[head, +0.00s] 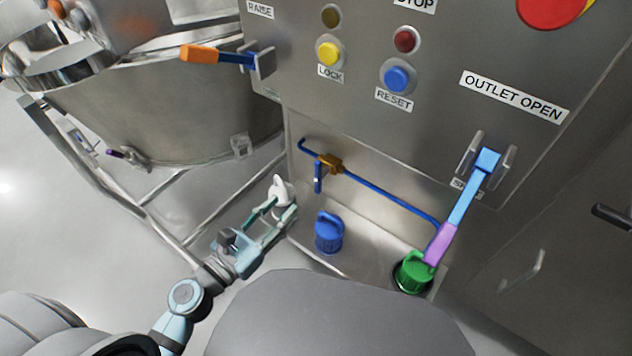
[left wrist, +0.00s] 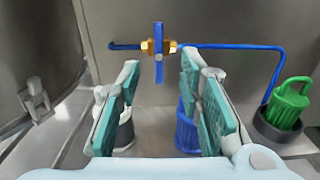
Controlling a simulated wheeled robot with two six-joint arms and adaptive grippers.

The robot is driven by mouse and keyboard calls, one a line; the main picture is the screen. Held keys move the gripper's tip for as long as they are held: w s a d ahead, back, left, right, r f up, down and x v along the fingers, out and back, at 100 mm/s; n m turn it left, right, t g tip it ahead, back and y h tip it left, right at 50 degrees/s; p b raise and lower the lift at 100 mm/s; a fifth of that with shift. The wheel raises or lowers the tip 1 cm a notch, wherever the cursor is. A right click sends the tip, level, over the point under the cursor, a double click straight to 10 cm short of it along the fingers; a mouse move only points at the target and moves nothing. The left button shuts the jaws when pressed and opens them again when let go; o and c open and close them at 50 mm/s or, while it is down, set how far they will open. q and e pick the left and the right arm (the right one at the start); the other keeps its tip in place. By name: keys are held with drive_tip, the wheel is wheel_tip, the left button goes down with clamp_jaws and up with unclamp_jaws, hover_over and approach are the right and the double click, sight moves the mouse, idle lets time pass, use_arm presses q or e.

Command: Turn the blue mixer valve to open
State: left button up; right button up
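The mixer valve (head: 330,163) is a brass body on a thin blue pipe in a recess of the steel cabinet. Its blue handle (head: 318,177) hangs straight down, across the pipe's line. In the left wrist view the handle (left wrist: 158,68) stands vertical, beyond and between my fingertips, with the brass body (left wrist: 148,46) behind it. My left gripper (head: 281,207) is open and empty, left of and lower than the valve in the head view, apart from it. My right gripper is in neither view.
A white container (head: 280,190) stands close to my left fingertips, partly hidden by a finger. A blue container (head: 328,232) and a green one (head: 412,272) stand on the ledge. A blue lever with a purple grip (head: 440,244) hangs at right. A steel vessel (head: 170,105) fills the left.

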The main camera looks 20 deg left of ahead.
sight(316, 171)
use_arm(q)
drive_tip(key=p+x, duration=0.1)
drive_tip(key=x, duration=1.3)
drive_tip(key=shift+a+r+p, duration=0.15)
drive_tip(key=shift+r+p, duration=0.1)
drive_tip(key=shift+p, duration=0.15)
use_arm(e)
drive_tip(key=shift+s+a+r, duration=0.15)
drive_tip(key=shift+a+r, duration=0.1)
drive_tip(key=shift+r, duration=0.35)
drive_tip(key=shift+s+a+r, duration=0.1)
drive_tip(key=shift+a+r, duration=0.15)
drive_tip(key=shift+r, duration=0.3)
use_arm(q)
clamp_jaws()
